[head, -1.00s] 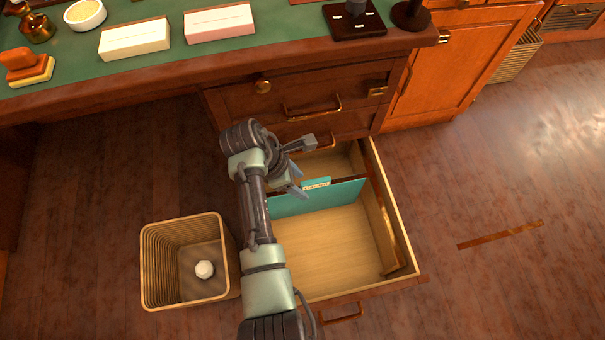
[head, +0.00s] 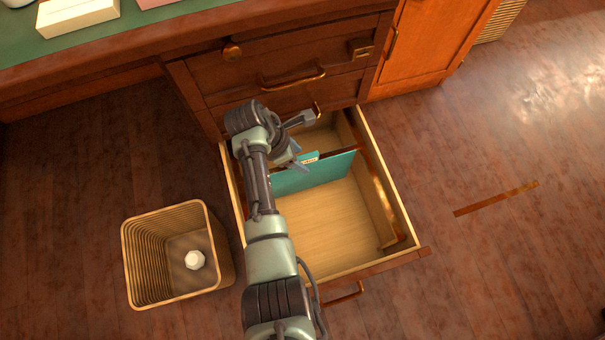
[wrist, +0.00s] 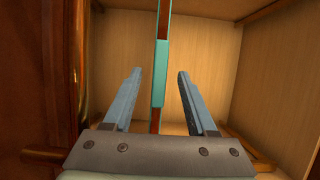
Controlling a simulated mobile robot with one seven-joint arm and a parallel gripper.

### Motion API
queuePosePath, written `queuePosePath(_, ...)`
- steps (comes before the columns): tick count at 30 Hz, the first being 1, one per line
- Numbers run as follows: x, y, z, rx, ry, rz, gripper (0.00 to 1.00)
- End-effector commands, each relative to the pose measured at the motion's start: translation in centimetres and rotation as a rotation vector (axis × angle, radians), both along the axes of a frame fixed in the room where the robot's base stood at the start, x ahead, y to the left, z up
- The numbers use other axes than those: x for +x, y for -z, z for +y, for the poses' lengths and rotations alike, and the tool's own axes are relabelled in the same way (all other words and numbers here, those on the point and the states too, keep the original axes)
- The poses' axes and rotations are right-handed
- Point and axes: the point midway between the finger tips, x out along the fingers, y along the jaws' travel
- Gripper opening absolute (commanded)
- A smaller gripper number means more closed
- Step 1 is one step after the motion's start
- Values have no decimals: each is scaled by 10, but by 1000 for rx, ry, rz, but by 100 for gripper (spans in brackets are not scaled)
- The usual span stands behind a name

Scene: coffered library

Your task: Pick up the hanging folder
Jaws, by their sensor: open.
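The hanging folder (head: 322,172) is a teal sheet with a pale label tab, standing upright across the open drawer (head: 385,190). In the wrist view the folder (wrist: 160,75) shows edge-on as a narrow teal strip along a dark reddish rail. My gripper (head: 298,158) is over the drawer at the folder's left part. In the wrist view my gripper (wrist: 158,88) is open, with one finger on each side of the folder's line and a gap to both. I cannot tell how deep the fingers are relative to the folder's top edge.
A wicker wastebasket (head: 140,255) with a crumpled white ball (head: 195,260) stands left of the drawer. The desk's closed upper drawers (head: 290,60) rise behind. The drawer's front half is empty. The wooden floor at right is clear apart from a thin strip (head: 497,199).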

Motion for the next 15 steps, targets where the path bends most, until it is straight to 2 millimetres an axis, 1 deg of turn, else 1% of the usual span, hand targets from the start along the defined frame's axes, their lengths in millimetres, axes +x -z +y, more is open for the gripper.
queuePosePath(1, 1, 9, -3, 0, 1, 1, 57)
queuePosePath(9, 7, 40, -19, 1, 1, 1, 57)
queuePosePath(15, 8, 40, -21, 0, 1, 0, 57)
